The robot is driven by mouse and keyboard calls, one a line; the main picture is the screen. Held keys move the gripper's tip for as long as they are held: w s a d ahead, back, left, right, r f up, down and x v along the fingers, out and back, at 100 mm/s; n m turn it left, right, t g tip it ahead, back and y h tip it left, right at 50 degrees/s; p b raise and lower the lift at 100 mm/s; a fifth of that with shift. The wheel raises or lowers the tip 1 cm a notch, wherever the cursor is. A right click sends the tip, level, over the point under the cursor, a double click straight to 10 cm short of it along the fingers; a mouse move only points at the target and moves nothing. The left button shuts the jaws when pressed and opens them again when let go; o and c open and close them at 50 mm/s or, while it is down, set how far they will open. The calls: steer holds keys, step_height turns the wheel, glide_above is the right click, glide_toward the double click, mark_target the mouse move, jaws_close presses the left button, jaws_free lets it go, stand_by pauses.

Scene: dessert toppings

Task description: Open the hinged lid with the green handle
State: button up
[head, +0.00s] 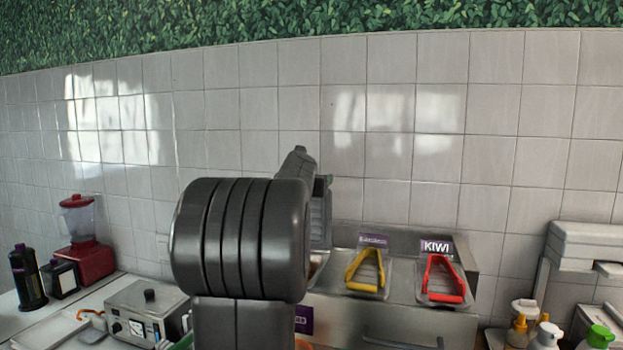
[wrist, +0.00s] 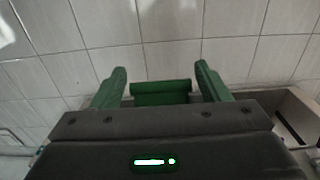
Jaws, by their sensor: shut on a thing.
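The green handle (wrist: 161,92) shows in the wrist view as a short bar between two upright green side pieces, just beyond the dark body of my gripper (wrist: 160,110). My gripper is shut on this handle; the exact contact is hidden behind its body. In the head view my dark arm covers the spot left of the yellow handle.
A lid with a yellow handle (head: 366,271) and one with a red handle (head: 443,280) lie to the right, near a KIWI label (head: 437,246). A red blender (head: 82,240) and a metal appliance (head: 146,309) stand left. Pump bottles (head: 548,335) stand right. A tiled wall rises behind.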

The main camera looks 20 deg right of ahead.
steer(key=shift+r, duration=0.2)
steer(key=o, duration=1.3)
steer(key=shift+f, duration=0.1)
steer(key=shift+o, duration=0.2)
steer(key=b+v, duration=0.3)
steer(key=v, duration=1)
steer(key=shift+s, duration=0.35)
steer(key=shift+w+a, duration=0.1)
steer(key=p+x, duration=0.3)
steer(key=x, duration=1)
steer(key=shift+w+f, duration=0.1)
steer(key=shift+w, duration=0.2)
